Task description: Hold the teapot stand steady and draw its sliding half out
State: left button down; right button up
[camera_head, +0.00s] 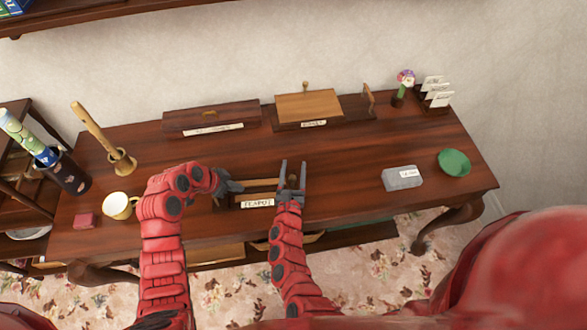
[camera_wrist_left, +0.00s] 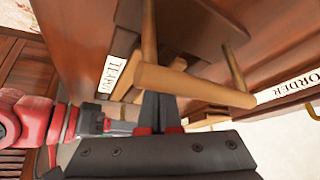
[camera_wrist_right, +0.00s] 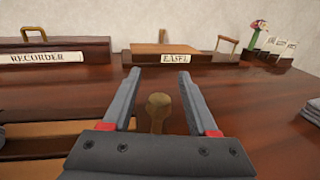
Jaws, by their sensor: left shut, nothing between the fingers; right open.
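The teapot stand lies near the front of the table, with its TEAPOT label (camera_head: 257,203) facing the front edge and a pale wooden slat (camera_head: 262,182) behind it. My left gripper (camera_head: 238,187) is shut and empty at the stand's left end. In the left wrist view its fingertips (camera_wrist_left: 160,100) are by a round wooden bar (camera_wrist_left: 190,84) and pale slats; I cannot tell if they touch. My right gripper (camera_head: 291,166) is open at the stand's right end. In the right wrist view a wooden knob (camera_wrist_right: 158,103) shows between its spread fingers. My arms hide part of the stand.
Behind are the recorder case (camera_head: 211,117) and easel box (camera_head: 308,106). The table's middle right is clear.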

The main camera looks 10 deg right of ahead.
jog(key=shift+f, duration=0.1)
grip_shut()
dwell(1.2)
